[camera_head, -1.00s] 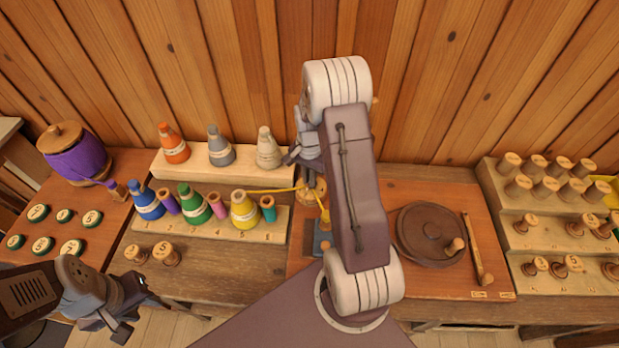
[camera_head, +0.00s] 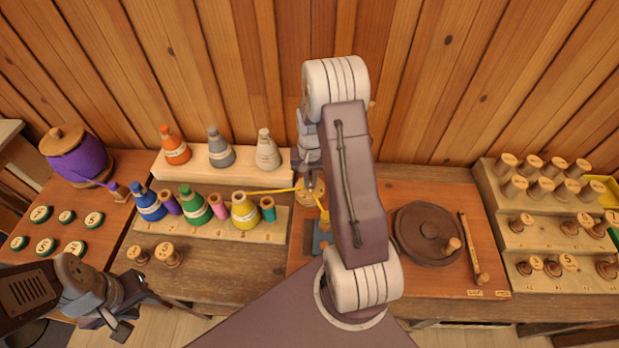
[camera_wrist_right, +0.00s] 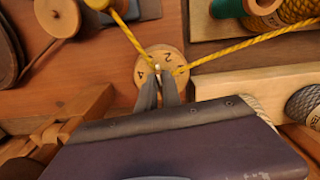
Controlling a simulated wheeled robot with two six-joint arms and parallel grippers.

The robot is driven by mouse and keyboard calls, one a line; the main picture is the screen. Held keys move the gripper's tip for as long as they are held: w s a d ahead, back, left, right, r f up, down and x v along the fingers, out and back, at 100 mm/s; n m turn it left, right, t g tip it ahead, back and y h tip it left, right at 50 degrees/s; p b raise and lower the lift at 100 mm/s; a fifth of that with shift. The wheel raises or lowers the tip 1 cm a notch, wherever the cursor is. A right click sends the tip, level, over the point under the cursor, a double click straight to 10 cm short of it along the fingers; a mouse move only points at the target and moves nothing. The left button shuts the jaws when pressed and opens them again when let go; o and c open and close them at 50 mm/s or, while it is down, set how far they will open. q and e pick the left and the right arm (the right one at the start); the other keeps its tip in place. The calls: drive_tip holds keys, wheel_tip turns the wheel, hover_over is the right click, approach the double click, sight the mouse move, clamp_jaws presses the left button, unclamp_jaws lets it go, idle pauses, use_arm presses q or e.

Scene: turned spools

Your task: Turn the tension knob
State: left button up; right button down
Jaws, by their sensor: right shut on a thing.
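The tension knob (camera_wrist_right: 143,63) is a round wooden dial with dark numbers, including a 2 and a 4, and a small pale pin at its middle. It also shows partly in the head view (camera_head: 311,193), behind my right arm. My right gripper (camera_wrist_right: 159,80) points at the knob, its two narrow fingers close together and shut at the pin in the dial's centre. A yellow thread (camera_wrist_right: 215,57) runs close by the dial on both sides. My left gripper (camera_head: 138,307) is open and empty at the lower left of the head view, away from the knob.
Coloured thread cones stand on a wooden rack (camera_head: 225,228) left of the knob. A round brown disc (camera_head: 425,228) with a peg lies to the right. A stepped rack (camera_head: 530,240) of wooden spools stands far right. A purple pot (camera_head: 78,160) is at far left.

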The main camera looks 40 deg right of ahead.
drive_tip(key=n, duration=0.3)
drive_tip(key=shift+d+r+n+p, duration=0.1)
drive_tip(key=shift+d+n+p, duration=0.1)
drive_tip(key=shift+n+p, duration=0.2)
drive_tip(key=n, duration=0.3)
drive_tip(key=shift+d+n+p, duration=0.15)
drive_tip(key=shift+n+p, duration=0.15)
drive_tip(key=n, duration=0.6)
drive_tip(key=shift+w+d+p, duration=0.1)
drive_tip(key=shift+d+p, duration=0.2)
drive_tip(key=shift+p, duration=0.1)
drive_tip(key=shift+n, duration=0.4)
drive_tip(key=c, duration=1.5)
unclamp_jaws()
wheel_tip(320, 180, up, 9)
drive_tip(key=shift+b, duration=0.35)
drive_tip(key=shift+a, duration=0.1)
